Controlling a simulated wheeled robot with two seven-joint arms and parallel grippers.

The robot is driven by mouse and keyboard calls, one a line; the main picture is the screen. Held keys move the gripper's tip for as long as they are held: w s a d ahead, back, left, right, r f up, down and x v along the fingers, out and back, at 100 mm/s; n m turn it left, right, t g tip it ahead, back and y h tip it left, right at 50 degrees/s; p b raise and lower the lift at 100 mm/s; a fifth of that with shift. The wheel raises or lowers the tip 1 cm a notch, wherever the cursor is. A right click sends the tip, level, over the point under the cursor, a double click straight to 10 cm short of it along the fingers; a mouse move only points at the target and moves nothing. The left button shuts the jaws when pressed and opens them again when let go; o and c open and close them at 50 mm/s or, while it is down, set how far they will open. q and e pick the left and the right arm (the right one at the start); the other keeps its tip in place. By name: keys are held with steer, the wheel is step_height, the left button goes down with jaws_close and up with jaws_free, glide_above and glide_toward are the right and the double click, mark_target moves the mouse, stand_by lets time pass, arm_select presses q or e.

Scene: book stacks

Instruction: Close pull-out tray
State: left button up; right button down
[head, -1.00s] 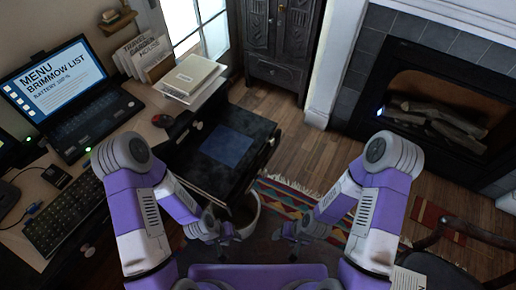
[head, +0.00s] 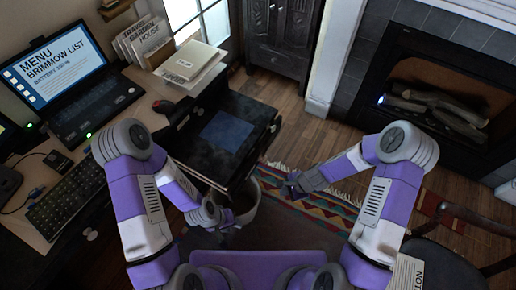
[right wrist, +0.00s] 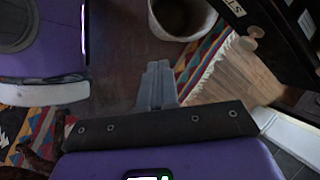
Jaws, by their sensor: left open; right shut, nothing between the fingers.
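The black pull-out tray (head: 250,117) with a blue square on top juts from the right side of the desk in the head view. In the right wrist view, a dark unit with pale round knobs (right wrist: 255,32) fills the upper right corner; I cannot tell which part of it is the tray. My right gripper (head: 287,186) is shut and empty, over the rug, to the right of and below the tray and apart from it. Its closed fingers show in the right wrist view (right wrist: 158,70). My left gripper (head: 228,219) is open near the tray's lower front corner, fingers partly hidden.
A pale bin (head: 248,210) stands on the floor below the tray; it also shows in the right wrist view (right wrist: 207,18). The desk holds a laptop (head: 85,110), keyboard and books. A dark chair (head: 440,255) stands at lower right. The floor right of the tray is open.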

steer(key=w+r+m+t+y, duration=0.1)
steer(key=w+r+m+t, duration=0.1)
steer(key=w+r+m, duration=0.3)
steer(key=w+r+m+t+y, duration=0.1)
steer(key=w+r+m+y, duration=0.15)
steer(key=w+m, duration=0.4)
steer(key=shift+n+h, duration=0.35)
steer(key=shift+n, duration=0.6)
steer(key=w+a+f+b, duration=0.1)
steer(key=w+a+f, duration=0.1)
steer(key=a, duration=0.1)
steer(key=w+a+f+b, duration=0.1)
steer(key=w+a+f, duration=0.1)
steer(key=a, duration=0.1)
steer(key=w+a+f+b, duration=0.2)
steer(key=w+a+f, duration=0.1)
steer(key=a, duration=0.1)
steer(key=shift+a, duration=0.1)
steer(key=shift+a+r, duration=0.1)
